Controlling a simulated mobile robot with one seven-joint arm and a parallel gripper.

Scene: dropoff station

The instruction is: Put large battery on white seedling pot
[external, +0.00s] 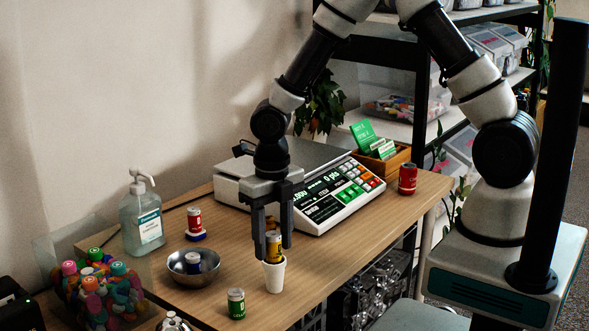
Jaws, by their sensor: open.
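A yellow battery with a dark band (274,243) stands upright in the mouth of the white seedling pot (273,278), its lower end hidden by the pot's rim. The pot stands near the table's front edge. My gripper (273,250) points straight down over the pot, with one finger on each side of the battery. The fingers are open; a gap shows at the right finger, and whether the left one touches cannot be told.
A green can-like battery (236,304) stands left of the pot. A scale (335,205), sanitizer bottle (141,222) and marker container (95,285) stand around.

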